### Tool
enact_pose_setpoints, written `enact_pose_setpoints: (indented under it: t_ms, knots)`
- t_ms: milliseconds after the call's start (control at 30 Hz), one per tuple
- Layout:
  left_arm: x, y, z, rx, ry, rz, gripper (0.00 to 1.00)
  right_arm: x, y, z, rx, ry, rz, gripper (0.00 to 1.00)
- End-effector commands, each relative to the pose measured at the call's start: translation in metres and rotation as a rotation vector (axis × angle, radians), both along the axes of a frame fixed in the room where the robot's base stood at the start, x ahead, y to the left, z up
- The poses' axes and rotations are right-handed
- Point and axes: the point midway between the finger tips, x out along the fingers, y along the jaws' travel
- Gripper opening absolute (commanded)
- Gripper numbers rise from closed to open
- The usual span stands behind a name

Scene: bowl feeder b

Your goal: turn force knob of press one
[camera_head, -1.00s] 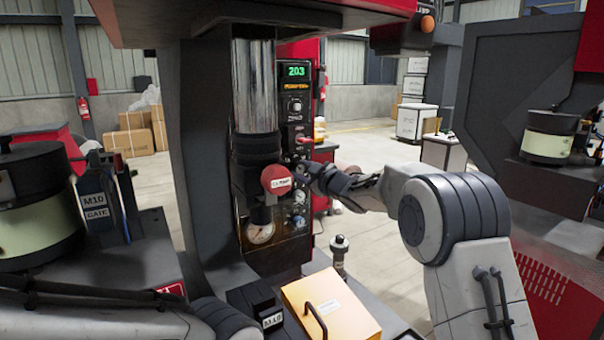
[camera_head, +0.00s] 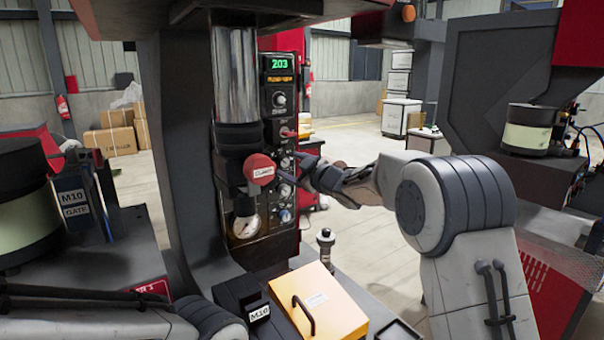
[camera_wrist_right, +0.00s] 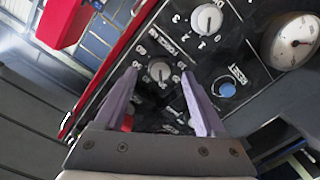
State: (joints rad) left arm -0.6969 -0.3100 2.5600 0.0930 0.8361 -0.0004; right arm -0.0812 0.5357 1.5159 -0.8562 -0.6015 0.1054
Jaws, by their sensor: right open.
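The press panel (camera_head: 268,135) has a green display reading 203. In the right wrist view the force knob (camera_wrist_right: 159,71) is a small grey dial with a white pointer and a printed scale. My right gripper (camera_wrist_right: 158,75) is open, with one finger on each side of this knob in the picture; I cannot tell whether they touch it. In the head view my right gripper (camera_head: 297,170) is at the panel, right of a red round cap (camera_head: 259,168), and partly covers the small controls there. My left gripper is out of view; only its arm shows at lower left.
Close to the force knob are another dial (camera_wrist_right: 207,18), a blue reset button (camera_wrist_right: 227,89) and a pressure gauge (camera_wrist_right: 292,42). The red cap projects in front of the panel. Below stand a yellow box with a handle (camera_head: 320,302) and a small post (camera_head: 326,246).

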Motion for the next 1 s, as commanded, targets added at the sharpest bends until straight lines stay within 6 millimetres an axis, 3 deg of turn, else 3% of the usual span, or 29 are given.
enact_pose_setpoints:
  t_ms: [200,400,867,967,1000]
  knots:
    - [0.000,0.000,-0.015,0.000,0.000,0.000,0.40,-0.040,-0.023,0.001,-0.001,-0.002,-0.002,0.72]
    - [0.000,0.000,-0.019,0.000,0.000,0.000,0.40,-0.063,-0.036,0.003,-0.001,-0.002,0.000,0.72]
    - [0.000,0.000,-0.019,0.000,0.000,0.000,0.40,-0.069,-0.041,0.001,0.002,0.009,-0.009,0.72]
    - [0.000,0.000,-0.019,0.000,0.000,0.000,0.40,-0.074,-0.055,-0.016,0.018,0.080,-0.083,0.72]
    - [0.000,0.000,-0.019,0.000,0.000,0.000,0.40,-0.078,-0.066,-0.031,0.029,0.134,-0.135,0.72]
